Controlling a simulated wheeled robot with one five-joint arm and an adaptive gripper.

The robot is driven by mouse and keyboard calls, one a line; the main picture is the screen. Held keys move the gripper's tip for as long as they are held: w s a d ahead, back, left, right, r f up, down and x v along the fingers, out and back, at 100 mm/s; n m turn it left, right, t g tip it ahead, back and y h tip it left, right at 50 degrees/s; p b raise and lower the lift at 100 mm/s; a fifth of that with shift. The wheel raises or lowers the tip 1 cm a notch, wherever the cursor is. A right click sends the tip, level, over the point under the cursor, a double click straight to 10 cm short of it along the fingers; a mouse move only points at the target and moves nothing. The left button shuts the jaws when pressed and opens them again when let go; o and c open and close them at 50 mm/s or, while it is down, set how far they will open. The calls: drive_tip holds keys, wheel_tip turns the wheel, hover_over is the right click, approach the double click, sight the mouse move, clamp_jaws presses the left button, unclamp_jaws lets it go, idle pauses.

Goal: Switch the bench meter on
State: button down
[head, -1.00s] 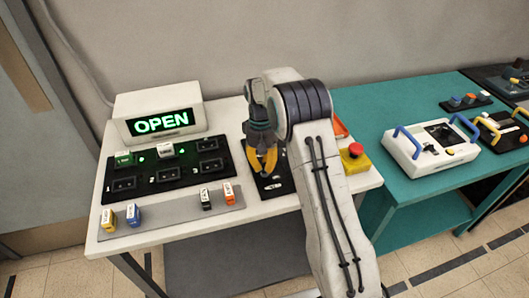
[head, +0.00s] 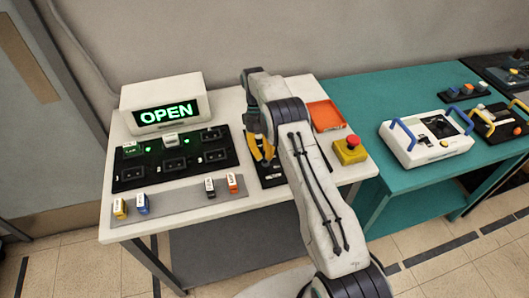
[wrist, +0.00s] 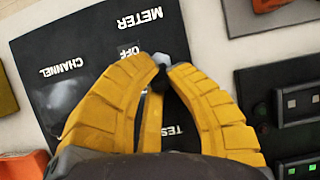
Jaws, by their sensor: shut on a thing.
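The bench meter (head: 185,98) is a white box at the back left of the white bench, its lit green display reading OPEN. A black panel (wrist: 90,40) carries the words METER, OFF and CHANNEL, plus a partly covered word. It also shows in the head view (head: 270,180), mostly behind my arm. My gripper (head: 262,155) is down at this panel. In the wrist view its yellow fingers (wrist: 163,70) are closed around a small pale-tipped switch lever (wrist: 161,58) beside OFF. The fingers hide most of the lever, so its position is unclear.
A black socket board (head: 174,160) with small plugs lies left of my gripper. A grey strip (head: 175,206) with several coloured plugs lies before it. An orange tray (head: 326,115) and a yellow box with red button (head: 350,149) stand right. A teal bench (head: 370,100) adjoins.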

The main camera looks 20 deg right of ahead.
sight(264, 152)
idle(0.6)
drive_tip(key=c, duration=1.2)
unclamp_jaws()
drive_tip(key=shift+r, duration=4.95)
